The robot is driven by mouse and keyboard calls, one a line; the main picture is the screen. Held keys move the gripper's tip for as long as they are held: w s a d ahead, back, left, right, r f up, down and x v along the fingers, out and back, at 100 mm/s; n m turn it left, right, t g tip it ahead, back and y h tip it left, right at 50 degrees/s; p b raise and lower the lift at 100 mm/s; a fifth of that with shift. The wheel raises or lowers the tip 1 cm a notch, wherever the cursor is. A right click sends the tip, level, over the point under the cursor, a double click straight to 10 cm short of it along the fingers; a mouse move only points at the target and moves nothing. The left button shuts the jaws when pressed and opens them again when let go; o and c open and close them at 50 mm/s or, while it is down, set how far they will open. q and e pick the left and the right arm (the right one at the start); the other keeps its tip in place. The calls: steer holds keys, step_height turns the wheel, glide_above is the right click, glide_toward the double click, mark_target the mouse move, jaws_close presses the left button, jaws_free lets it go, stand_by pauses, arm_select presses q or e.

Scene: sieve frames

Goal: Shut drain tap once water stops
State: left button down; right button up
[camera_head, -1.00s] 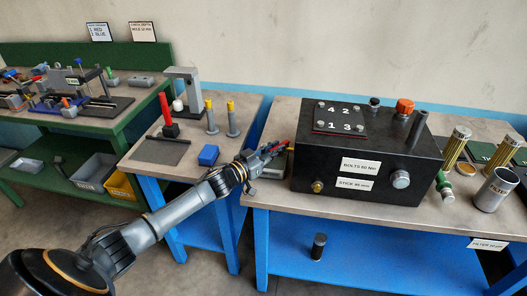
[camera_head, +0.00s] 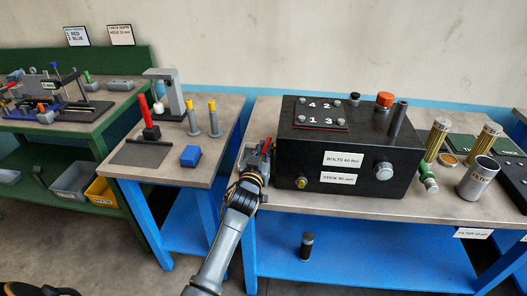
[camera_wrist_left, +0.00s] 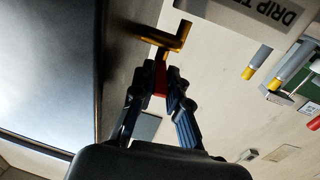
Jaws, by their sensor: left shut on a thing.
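The drain tap shows in the wrist view as a yellow angled fitting (camera_wrist_left: 178,42) beside a dark wall, with a red handle (camera_wrist_left: 160,78) by it. In the head view a red part (camera_head: 267,145) shows at the left side of the black housing (camera_head: 345,166). My left gripper (camera_head: 262,155) is there, low against that side. In the wrist view its fingers (camera_wrist_left: 163,80) are shut on the red handle. A pale tray labelled "DRIP T…" (camera_wrist_left: 245,15) lies beyond the tap. No water can be made out in either view.
The housing bears a numbered plate (camera_head: 321,113) and an orange cap (camera_head: 385,99). A filter cup (camera_head: 478,178) and brass-coloured cylinders stand to its right. The left table holds a blue block (camera_head: 190,156) and two yellow-topped posts. A gap separates the two blue tables.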

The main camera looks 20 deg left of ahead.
arm_select(q)
steer(key=shift+r, duration=0.15)
arm_select(e)
steer(key=shift+a, duration=0.15)
arm_select(q)
steer(key=c, duration=1.5)
jaws_free()
steer(key=shift+o, duration=0.9)
arm_select(e)
steer(key=shift+a, duration=0.45)
steer(key=shift+d, duration=0.3)
